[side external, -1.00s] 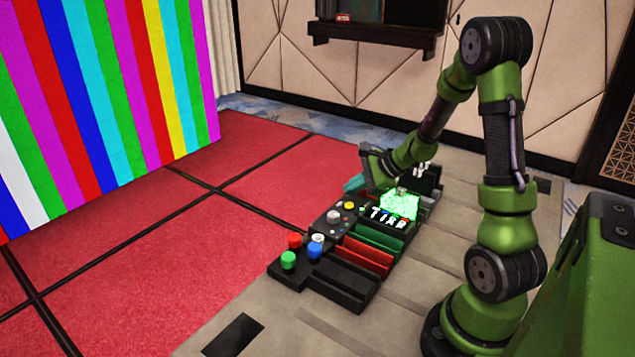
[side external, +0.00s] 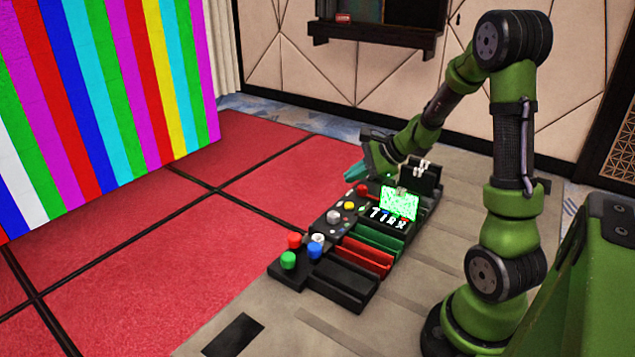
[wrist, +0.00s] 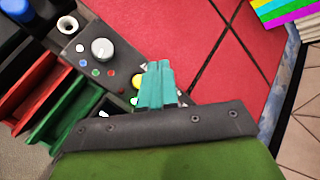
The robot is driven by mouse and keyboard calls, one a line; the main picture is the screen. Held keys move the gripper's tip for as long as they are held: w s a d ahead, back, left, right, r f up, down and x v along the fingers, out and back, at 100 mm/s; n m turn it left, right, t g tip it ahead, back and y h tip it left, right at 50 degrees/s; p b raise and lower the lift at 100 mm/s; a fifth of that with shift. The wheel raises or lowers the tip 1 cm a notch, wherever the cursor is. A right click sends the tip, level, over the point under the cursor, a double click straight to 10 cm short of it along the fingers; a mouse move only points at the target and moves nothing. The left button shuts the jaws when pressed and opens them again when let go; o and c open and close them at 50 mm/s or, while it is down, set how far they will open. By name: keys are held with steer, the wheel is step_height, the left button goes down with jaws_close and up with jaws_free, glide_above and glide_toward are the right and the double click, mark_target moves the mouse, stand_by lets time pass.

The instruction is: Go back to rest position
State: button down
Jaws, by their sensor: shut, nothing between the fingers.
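My gripper (side external: 353,174) has teal fingers and is shut with nothing between them. In the side view it hangs above the far left edge of the black control console (side external: 292,276), apart from it. In the wrist view, the closed fingertips (wrist: 157,72) point past the console's edge toward the red floor and hide part of the panel. The console has a red button (side external: 362,190), which sits just below the gripper in the side view.
The console carries a lit green screen (side external: 399,204), a white knob (side external: 334,216), and red and green slotted blocks. A striped video wall (side external: 100,90) stands at the left over a red floor (side external: 190,270). A dark shelf (side external: 375,33) is on the back wall. Air above the console is free.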

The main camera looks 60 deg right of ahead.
steer(key=s+a+r+n, duration=0.4)
steer(key=a+n, duration=0.3)
steer(key=s+a+r+n+g, duration=0.1)
steer(key=s+a+r+n, duration=0.3)
steer(key=a+n, duration=0.2)
steer(key=s+a+r+n, duration=0.4)
steer(key=a+n, duration=0.3)
steer(key=a, duration=0.3)
steer(key=shift+s+a+r+n+g, duration=0.2)
steer(key=shift+s+n+g, duration=0.1)
steer(key=shift+s+g, duration=0.15)
stand_by(1.3)
